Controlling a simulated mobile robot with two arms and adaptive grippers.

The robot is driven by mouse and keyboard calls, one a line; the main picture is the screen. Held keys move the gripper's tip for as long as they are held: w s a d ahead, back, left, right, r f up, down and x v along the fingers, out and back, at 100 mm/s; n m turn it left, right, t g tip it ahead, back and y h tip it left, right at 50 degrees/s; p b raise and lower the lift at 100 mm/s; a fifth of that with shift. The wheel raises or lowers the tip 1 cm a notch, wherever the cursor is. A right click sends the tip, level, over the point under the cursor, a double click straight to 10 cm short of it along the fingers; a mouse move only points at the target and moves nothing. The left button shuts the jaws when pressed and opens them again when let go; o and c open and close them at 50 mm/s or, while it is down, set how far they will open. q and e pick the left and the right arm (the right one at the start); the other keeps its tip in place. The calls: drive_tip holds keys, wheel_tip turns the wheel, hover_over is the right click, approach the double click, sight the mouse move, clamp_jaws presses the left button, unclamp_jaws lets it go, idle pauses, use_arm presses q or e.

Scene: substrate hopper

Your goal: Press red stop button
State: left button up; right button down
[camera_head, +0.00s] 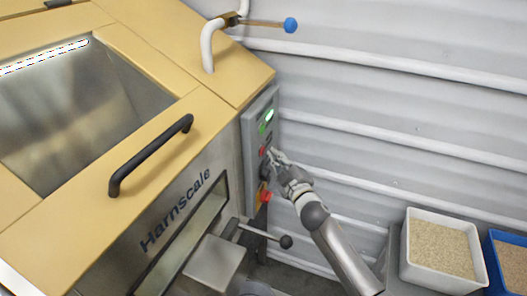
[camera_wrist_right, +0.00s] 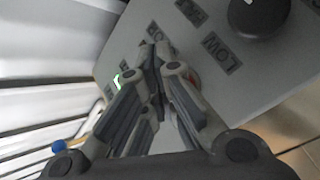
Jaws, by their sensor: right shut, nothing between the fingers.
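The grey control panel (camera_head: 252,133) is on the side of the hopper machine. A small red button (camera_head: 262,151) sits on it below a lit green button (camera_head: 268,116). A larger red knob on a yellow-orange base (camera_head: 266,196) sits lower down. My right gripper (camera_head: 273,154) is at the panel, right beside the small red button, with its fingers shut and empty. In the right wrist view the shut fingertips (camera_wrist_right: 154,50) point at the panel face, and a red rim (camera_wrist_right: 194,78) shows partly hidden behind a finger. I cannot tell whether the fingers touch the button. My left gripper is not in view.
A black knob (camera_wrist_right: 255,12) is near a "LOW" label on the panel. A lever with a dark ball (camera_head: 286,242) juts out below the panel. A white bin of grain (camera_head: 405,262) and a blue bin (camera_head: 490,262) stand at the right. A corrugated wall (camera_head: 400,110) is behind.

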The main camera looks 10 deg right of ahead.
drive_tip(key=shift+w+a, duration=0.1)
idle(0.6)
drive_tip(key=shift+w+a, duration=0.15)
drive_tip(key=shift+a, duration=0.1)
drive_tip(key=shift+w+a, duration=0.25)
drive_tip(key=shift+a, duration=0.1)
idle(0.7)
drive_tip(key=shift+d, duration=0.1)
drive_tip(key=shift+s+d, duration=0.5)
drive_tip(key=shift+d, duration=0.1)
drive_tip(key=s+d+p, duration=0.1)
drive_tip(key=d, duration=0.1)
drive_tip(key=s+d+p, duration=0.1)
drive_tip(key=d, duration=0.1)
drive_tip(key=shift+s, duration=0.4)
